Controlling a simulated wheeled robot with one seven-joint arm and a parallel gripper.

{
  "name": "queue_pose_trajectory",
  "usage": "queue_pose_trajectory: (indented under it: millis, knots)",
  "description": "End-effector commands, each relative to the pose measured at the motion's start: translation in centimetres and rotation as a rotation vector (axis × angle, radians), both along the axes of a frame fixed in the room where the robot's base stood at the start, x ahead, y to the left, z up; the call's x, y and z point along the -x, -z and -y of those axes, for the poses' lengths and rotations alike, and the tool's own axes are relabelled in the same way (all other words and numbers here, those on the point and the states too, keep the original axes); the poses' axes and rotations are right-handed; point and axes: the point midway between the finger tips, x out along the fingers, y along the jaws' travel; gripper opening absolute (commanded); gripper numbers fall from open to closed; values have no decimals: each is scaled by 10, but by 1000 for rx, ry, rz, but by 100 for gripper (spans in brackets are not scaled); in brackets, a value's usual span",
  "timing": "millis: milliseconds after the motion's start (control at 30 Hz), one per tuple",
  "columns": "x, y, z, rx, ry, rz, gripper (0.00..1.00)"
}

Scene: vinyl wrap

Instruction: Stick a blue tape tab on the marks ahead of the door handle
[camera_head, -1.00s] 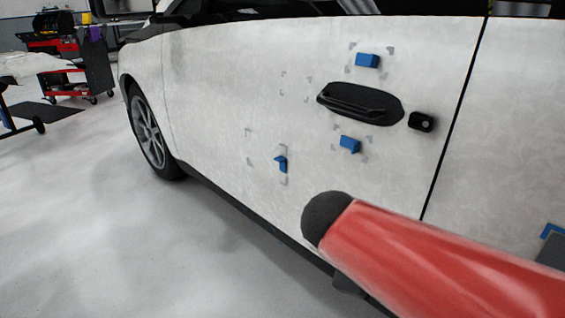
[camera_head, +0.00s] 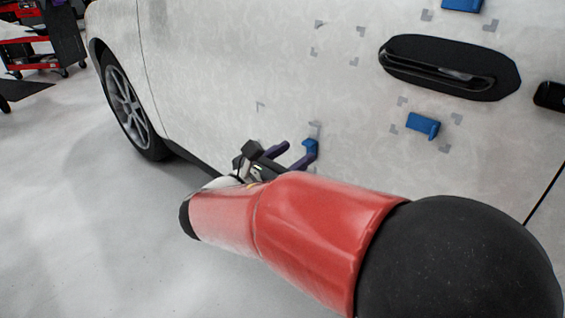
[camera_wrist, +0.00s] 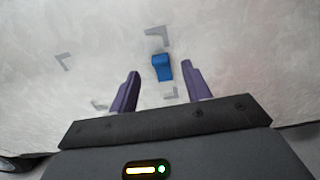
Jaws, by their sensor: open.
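Grey corner marks (camera_head: 338,42) frame a bare patch of the pale door just left of the black door handle (camera_head: 450,66). One blue tape tab (camera_head: 462,4) is above the handle, and another blue tab (camera_head: 423,125) is below it between grey marks. A third, lower-left blue tab (camera_head: 309,152) is at my gripper (camera_head: 293,154). In the wrist view this tab (camera_wrist: 162,68) stands on the door between my open purple fingertips (camera_wrist: 161,71), with a gap on the left. It looks closer to the right finger; contact cannot be told.
More grey corner marks (camera_wrist: 64,62) lie left of the lower tab. A black lock (camera_head: 549,96) is right of the handle. The front wheel (camera_head: 127,108) is at left, with a red tool cart (camera_head: 28,48) behind.

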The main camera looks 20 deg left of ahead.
Motion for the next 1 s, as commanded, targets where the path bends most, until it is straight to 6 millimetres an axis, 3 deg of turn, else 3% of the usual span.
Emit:
queue_pose_trajectory:
  millis: [300,633,1000]
  knots:
    - [-34,1,14,-1,1,0,48]
    - [-37,0,16,-1,0,-1,48]
    - [-37,0,16,-1,0,-1,1]
